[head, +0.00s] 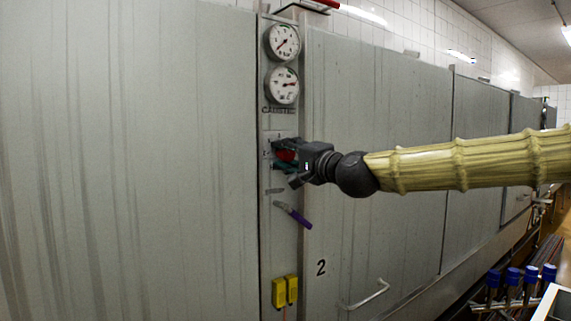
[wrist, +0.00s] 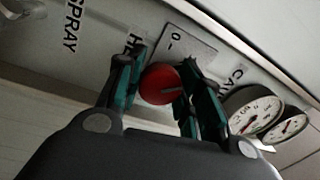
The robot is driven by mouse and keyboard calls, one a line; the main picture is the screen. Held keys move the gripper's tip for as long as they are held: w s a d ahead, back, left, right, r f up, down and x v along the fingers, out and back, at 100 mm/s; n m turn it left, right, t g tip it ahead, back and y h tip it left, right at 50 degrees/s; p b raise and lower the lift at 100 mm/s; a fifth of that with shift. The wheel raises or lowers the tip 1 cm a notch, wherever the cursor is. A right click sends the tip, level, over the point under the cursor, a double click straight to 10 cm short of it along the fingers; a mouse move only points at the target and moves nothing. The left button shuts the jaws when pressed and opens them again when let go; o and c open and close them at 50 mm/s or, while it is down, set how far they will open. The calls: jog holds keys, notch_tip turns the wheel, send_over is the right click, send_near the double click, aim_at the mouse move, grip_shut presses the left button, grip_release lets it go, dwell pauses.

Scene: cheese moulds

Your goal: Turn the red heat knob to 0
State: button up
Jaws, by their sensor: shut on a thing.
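The red heat knob (wrist: 161,84) sits on the grey control strip, with a "0" and a dash mark on the plate (wrist: 183,47) beside it in the wrist view. A pale pointer line on the knob runs toward the right finger. My gripper (wrist: 158,82) is shut on the knob, one green-padded finger on each side. In the head view my gripper (head: 284,156) reaches the strip from the right, and a bit of the red knob (head: 286,155) shows between its fingers. The rest of the knob is hidden there.
Two round gauges (head: 283,63) sit above the knob on the strip. A purple-handled lever (head: 293,214) is just below my gripper, and yellow boxes (head: 285,291) are lower. A red handle (head: 326,3) is at the top. Blue-topped valves (head: 513,277) stand at lower right.

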jog(key=n+b, duration=0.1)
jog(key=n, duration=0.3)
jog(key=n+b, duration=0.1)
jog(key=n, duration=0.1)
jog(key=shift+a+f+g+b, duration=0.1)
jog(key=shift+f+g+b, duration=0.2)
jog(key=shift+f+b, duration=0.05)
jog(key=n, duration=0.2)
jog(key=n+b, duration=0.1)
jog(key=n, duration=0.2)
jog(key=shift+g+y+b, duration=0.3)
jog(key=shift+g, duration=0.1)
jog(key=shift+n, duration=0.3)
jog(key=o, duration=1)
jog(key=shift+r, duration=0.1)
jog(key=shift+o, duration=0.2)
jog(key=shift+r, duration=0.1)
jog(key=shift+s+d, duration=0.1)
jog(key=shift+d, duration=0.1)
